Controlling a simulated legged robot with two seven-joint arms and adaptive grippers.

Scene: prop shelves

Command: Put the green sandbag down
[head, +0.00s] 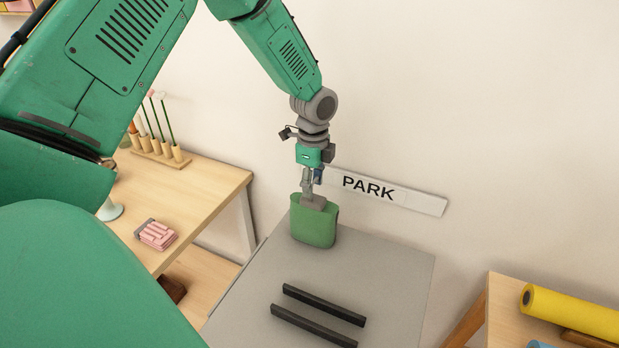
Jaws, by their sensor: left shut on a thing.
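The green sandbag (314,226) is upright at the back left of a grey table (390,262). My left gripper (312,197) comes down from above and is shut on the top of the sandbag. The bag's lower end is at or just above the grey surface; I cannot tell whether it touches. My right gripper is out of view.
Two dark parallel bars (324,305) lie on the grey table in front of the bag. A PARK sign (385,191) is on the wall behind. A wooden table (207,187) stands left with pink blocks (157,235); a yellow roll (570,312) lies on wood at right.

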